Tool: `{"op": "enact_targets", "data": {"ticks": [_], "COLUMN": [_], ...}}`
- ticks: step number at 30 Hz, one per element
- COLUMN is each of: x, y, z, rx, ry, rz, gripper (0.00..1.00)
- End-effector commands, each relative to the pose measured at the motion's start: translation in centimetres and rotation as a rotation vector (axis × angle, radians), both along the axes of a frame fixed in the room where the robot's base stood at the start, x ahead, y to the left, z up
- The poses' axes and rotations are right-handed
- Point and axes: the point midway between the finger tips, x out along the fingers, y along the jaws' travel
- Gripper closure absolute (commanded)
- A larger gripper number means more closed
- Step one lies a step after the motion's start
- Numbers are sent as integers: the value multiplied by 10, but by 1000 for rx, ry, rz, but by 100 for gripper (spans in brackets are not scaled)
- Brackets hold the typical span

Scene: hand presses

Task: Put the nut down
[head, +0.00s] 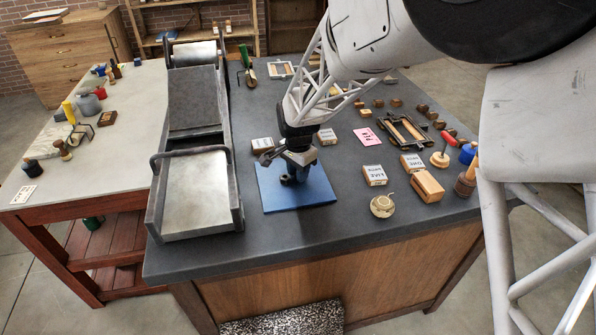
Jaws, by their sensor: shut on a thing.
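My gripper (295,171) points down over the blue mat (318,193) at the front of the dark bench. It is shut on the nut. The nut is small and dark between the fingers and hard to tell apart from them. I cannot tell whether it touches the mat. The rest of the mat is bare.
A press with a metal bed (193,194) stands left of the mat. A pink card (367,137) lies behind.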

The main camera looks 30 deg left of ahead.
Motion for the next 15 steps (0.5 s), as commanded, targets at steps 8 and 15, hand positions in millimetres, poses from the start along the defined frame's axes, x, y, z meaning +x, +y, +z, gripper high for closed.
{"op": "enact_targets", "data": {"ticks": [8, 15], "x": [0, 0], "y": [0, 0], "z": [-1, -3], "rx": [0, 0], "ry": [0, 0], "rz": [0, 0], "gripper": [96, 52]}}
